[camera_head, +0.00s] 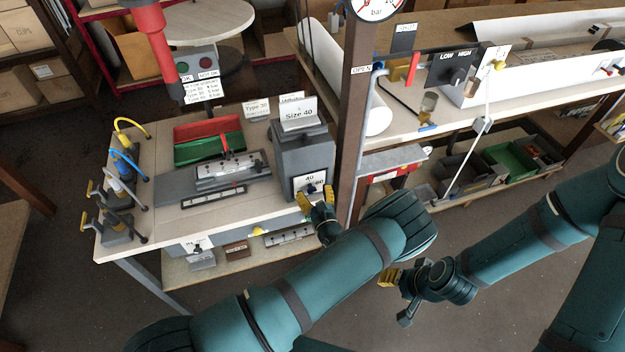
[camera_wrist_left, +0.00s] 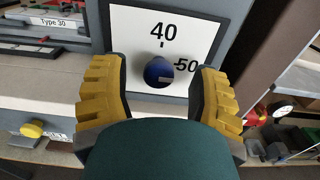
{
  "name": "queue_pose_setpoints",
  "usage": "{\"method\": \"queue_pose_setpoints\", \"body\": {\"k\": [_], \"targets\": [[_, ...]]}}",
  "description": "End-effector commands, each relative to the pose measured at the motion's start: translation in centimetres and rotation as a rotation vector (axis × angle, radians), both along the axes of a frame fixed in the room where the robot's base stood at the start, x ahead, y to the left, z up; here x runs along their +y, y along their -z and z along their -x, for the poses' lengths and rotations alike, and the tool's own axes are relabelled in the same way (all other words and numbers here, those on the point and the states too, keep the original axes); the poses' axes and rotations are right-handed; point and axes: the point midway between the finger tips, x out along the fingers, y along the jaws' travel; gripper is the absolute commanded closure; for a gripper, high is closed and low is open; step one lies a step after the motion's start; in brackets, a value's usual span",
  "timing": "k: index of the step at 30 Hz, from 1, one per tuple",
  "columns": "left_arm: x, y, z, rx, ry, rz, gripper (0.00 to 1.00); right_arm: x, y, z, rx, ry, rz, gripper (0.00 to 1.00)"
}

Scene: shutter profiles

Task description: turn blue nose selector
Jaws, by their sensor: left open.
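The blue nose selector (camera_wrist_left: 158,71) is a round dark-blue knob on a white plate marked 40 and 50 (camera_wrist_left: 185,30). A short tick stands under the 40, and a pale mark shows low on the knob. In the head view the selector (camera_head: 311,188) is small, on the front of the grey machine (camera_head: 303,150). My left gripper (camera_head: 318,200) is open just in front of it. In the left wrist view its yellow-padded fingers (camera_wrist_left: 160,76) flank the knob left and right, with no clear contact. My right gripper (camera_head: 390,279) hangs away from the bench; its jaw opening is unclear.
A dark post (camera_head: 355,120) stands right of the machine. Red and green trays (camera_head: 208,138) and a grey fixture (camera_head: 230,170) lie left on the bench. A yellow knob (camera_wrist_left: 32,130) is on the bench front. Open floor lies below my right gripper.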

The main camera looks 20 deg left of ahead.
Motion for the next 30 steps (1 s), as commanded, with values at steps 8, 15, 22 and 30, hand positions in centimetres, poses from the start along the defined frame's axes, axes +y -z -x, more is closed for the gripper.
{"method": "queue_pose_setpoints", "body": {"k": [8,15,22,30], "targets": [[0.65,0.00,-0.14,0.001,0.006,-0.001,0.39,-0.01,-0.18,0.04,0.001,0.000,0.000,0.53],[0.66,0.01,-0.14,0.001,0.005,-0.001,0.41,-0.01,-0.17,0.03,0.001,0.000,0.000,0.53],[0.65,0.01,-0.14,0.001,0.005,-0.001,1.00,-0.01,-0.18,0.02,0.000,0.000,0.000,0.53],[0.67,0.01,-0.13,-0.012,0.005,0.017,1.00,0.00,-0.15,0.01,0.000,0.000,0.000,0.53]]}}
